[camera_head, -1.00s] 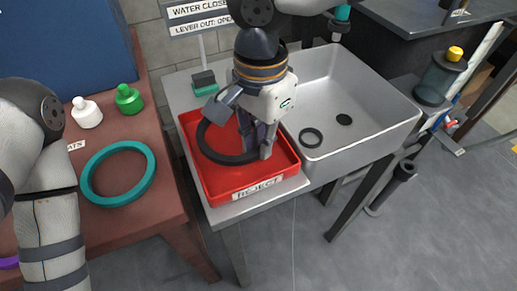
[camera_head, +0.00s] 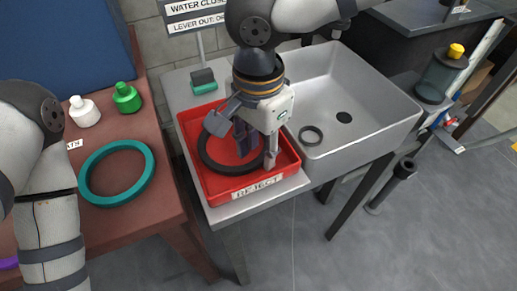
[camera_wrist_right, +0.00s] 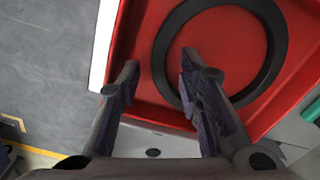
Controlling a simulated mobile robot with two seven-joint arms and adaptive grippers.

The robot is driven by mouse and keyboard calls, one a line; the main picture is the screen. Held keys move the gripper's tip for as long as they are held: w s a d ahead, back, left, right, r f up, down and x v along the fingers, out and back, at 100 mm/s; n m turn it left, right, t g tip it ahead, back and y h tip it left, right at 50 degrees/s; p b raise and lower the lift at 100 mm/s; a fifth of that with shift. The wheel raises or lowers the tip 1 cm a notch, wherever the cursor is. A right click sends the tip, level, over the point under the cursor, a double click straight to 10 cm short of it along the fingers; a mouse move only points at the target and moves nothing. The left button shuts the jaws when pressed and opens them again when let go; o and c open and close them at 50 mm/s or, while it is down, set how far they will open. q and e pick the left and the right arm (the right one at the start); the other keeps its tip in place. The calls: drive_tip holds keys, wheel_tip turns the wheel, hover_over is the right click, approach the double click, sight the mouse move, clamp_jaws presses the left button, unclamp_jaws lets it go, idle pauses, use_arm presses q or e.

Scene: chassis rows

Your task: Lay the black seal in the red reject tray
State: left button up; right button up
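The black seal (camera_head: 206,158), a large ring, lies inside the red reject tray (camera_head: 212,188), which has a "REJECT" label on its front wall. The seal also shows over the red floor of the tray in the right wrist view (camera_wrist_right: 274,52). My right gripper (camera_head: 257,160) is open, pointing down into the tray at the seal's right side. Its fingers stand apart on either side of the ring band, one inside the ring and one outside, also in the right wrist view (camera_wrist_right: 160,68). My left arm shows at the left edge, but its gripper is out of view.
A teal ring (camera_head: 85,178) lies on the brown table left of the tray, with a white bottle (camera_head: 84,112) and a green bottle (camera_head: 127,98) behind it. A grey sink (camera_head: 370,125) with a small black ring (camera_head: 301,135) in it stands right of the tray.

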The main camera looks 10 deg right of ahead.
wheel_tip(320, 180, up, 11)
drive_tip(key=shift+p, duration=0.45)
